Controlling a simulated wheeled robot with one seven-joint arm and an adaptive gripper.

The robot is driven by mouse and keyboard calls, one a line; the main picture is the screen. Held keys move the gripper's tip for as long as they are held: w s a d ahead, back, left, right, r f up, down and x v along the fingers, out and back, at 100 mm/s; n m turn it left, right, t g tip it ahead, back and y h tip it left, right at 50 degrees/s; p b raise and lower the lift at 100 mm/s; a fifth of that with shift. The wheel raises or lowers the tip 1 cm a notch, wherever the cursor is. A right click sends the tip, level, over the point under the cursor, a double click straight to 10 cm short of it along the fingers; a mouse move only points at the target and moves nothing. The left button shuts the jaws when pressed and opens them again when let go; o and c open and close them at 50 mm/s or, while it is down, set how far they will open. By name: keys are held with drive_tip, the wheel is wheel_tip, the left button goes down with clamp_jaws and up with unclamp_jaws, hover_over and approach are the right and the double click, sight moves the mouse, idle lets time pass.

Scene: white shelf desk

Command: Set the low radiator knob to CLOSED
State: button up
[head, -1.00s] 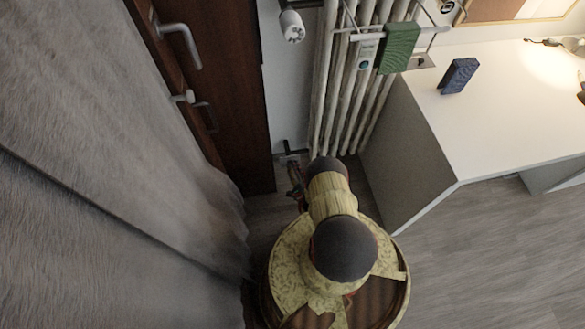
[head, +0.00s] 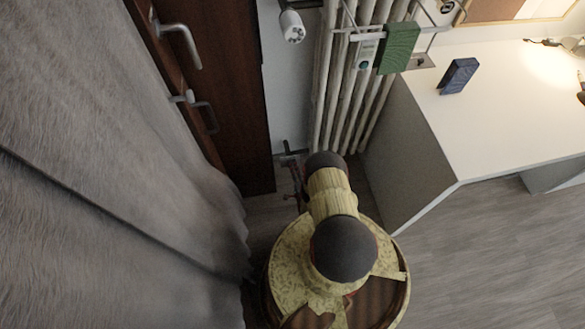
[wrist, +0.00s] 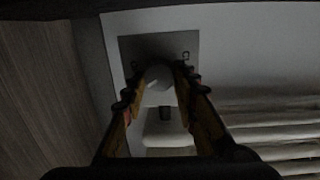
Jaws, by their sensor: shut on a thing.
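The low radiator knob (wrist: 158,77) is a pale rounded piece in the dim wrist view, in front of a dark square recess. My gripper (wrist: 160,84) has its two fingers on either side of this knob and is shut on it. Any markings on the knob are too dark to read. My arm hides the low knob there.
The ribbed radiator (head: 350,95) carries a green cloth (head: 398,48) on a rack. A white upper knob (head: 292,27) sits at its top left. A brown door (head: 225,85) and grey curtain (head: 110,170) stand left, a white desk (head: 490,125) right.

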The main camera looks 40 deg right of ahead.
drive_tip(key=shift+w+a+n+g+h, duration=0.15)
drive_tip(key=shift+n+h, duration=0.35)
drive_tip(key=shift+n, duration=4.05)
drive_tip(key=shift+a+n+g+h, duration=0.2)
drive_tip(key=shift+n+h, duration=0.3)
drive_tip(key=shift+n, duration=4.1)
drive_tip(key=shift+w+a+n+g+h, duration=0.1)
drive_tip(key=shift+n+g+h, duration=0.3)
drive_tip(key=shift+n, duration=4.15)
drive_tip(key=o, duration=1.2)
drive_tip(key=shift+c, duration=0.2)
drive_tip(key=shift+r, duration=0.15)
